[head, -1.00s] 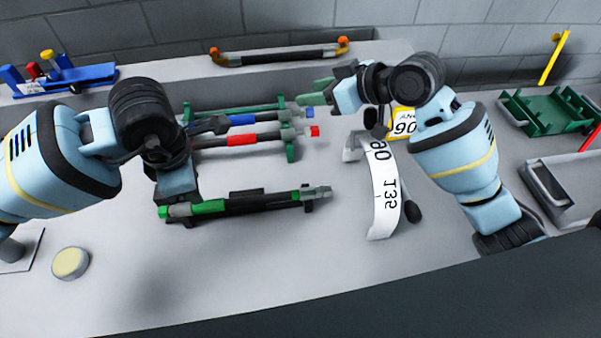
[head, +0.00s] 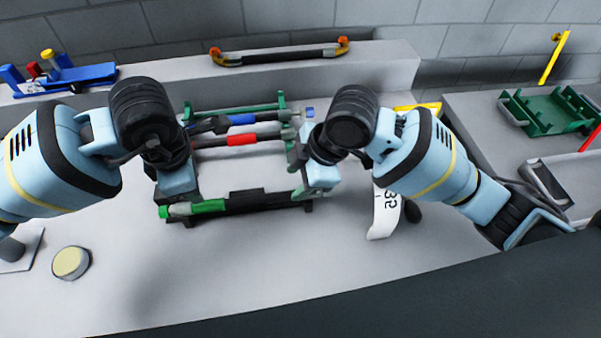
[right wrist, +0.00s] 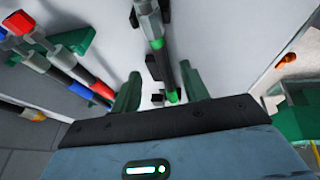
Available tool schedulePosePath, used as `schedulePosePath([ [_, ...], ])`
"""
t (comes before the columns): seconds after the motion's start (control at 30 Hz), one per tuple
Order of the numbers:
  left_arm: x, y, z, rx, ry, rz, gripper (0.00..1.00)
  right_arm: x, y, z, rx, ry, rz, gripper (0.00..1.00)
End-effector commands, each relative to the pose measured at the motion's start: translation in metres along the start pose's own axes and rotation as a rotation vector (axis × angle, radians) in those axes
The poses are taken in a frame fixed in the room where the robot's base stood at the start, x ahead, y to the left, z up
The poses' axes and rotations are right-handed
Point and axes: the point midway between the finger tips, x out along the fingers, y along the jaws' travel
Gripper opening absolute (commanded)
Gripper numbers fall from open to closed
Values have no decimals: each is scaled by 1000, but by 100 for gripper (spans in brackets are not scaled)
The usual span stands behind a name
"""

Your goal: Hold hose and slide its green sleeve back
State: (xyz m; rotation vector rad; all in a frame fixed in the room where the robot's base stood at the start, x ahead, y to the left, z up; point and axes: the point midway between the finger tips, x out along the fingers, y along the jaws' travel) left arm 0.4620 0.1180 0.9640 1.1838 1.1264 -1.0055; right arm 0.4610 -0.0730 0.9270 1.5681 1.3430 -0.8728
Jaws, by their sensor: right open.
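The dark hose (head: 255,202) with its green sleeve (head: 208,206) lies across a low black support on the bench. My left gripper (head: 178,196) is at the hose's left end, beside the green sleeve; its fingertips are hidden, so its hold is unclear. My right gripper (head: 301,192) points down at the hose's right end. In the right wrist view, its two green fingers (right wrist: 158,92) are open, with the hose (right wrist: 165,62) running between them, apparently not gripped.
Behind it, a blue-banded hose (head: 243,119) and a red-banded hose (head: 242,139) lie on a green rack (head: 281,100). A white numbered strip (head: 386,212) stands right of my right gripper. A round cream button (head: 70,262) is at front left. The front middle bench is clear.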

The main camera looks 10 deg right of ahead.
Motion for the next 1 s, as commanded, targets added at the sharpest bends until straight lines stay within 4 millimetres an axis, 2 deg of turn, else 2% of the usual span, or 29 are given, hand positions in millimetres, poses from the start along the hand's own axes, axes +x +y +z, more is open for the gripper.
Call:
schedulePosePath([
  [0.3, 0, 0, 0, 0, 0, 0, 36, 46, -1, -1, 1, 2, -3, 45],
  [0.5, 0, 0, 0, 0, 0, 0, 36, 64, -1, 0, 3, 1, -2, 45],
  [0.87, 0, 0, 0, 0, 0, 0, 36, 68, 0, 0, 1, 3, -1, 45],
  [1.0, 0, 0, 0, 0, 0, 0, 36, 68, 0, 0, 1, 2, 0, 28],
])
